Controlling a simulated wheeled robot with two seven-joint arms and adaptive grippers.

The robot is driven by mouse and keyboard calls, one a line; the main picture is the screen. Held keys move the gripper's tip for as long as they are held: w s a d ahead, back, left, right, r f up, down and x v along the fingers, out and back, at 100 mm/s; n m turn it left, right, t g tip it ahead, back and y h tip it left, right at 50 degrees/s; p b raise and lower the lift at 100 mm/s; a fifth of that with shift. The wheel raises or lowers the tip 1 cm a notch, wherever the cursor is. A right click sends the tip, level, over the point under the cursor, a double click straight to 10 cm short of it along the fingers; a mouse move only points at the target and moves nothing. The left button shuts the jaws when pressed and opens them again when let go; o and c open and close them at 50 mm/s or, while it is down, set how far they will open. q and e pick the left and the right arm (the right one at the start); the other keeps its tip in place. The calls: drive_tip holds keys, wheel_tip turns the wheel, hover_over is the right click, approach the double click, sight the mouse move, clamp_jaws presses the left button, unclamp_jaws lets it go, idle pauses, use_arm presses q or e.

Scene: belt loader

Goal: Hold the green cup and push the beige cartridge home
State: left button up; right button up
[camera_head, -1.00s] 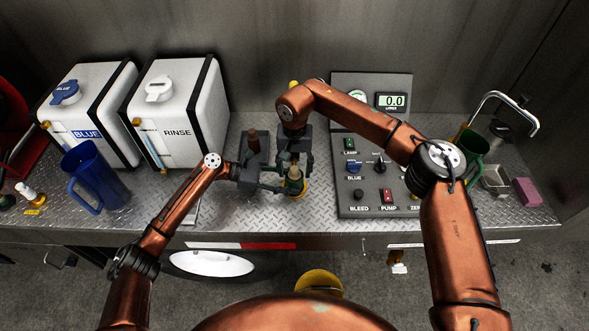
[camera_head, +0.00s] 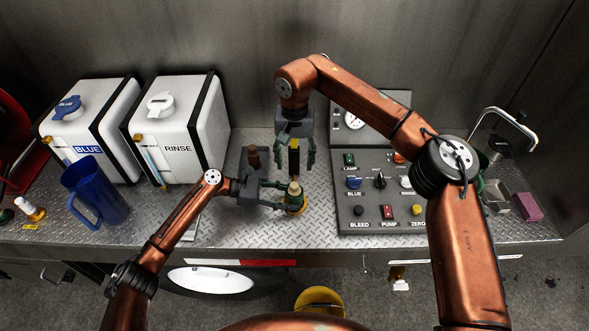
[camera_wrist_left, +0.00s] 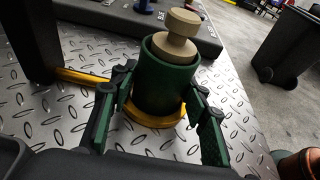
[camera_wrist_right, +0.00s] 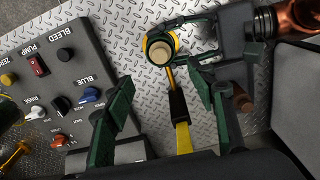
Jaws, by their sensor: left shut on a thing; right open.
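The green cup (camera_head: 294,198) stands upright on the metal deck, its foot in a yellow ring (camera_wrist_left: 155,117). The beige cartridge (camera_wrist_left: 178,35) sits in its mouth, its knobbed upper part standing above the rim. The cup (camera_wrist_left: 165,90) is between the fingers of my left gripper (camera_head: 284,197), which is shut on it. My right gripper (camera_head: 295,163) is open and empty, behind the cup in the head view. In the right wrist view, the cartridge (camera_wrist_right: 160,53) lies beyond the open right fingers (camera_wrist_right: 172,92).
A black-and-yellow handle (camera_wrist_right: 178,106) beside the cup shows between my right fingers. The button panel (camera_head: 380,223) is to the right. White BLUE and RINSE tanks (camera_head: 178,146) and a blue jug (camera_head: 98,194) are to the left. A brown-topped piece (camera_head: 254,158) stands behind my left gripper.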

drive_tip(key=shift+r, duration=0.25)
drive_tip(key=shift+c, duration=0.4)
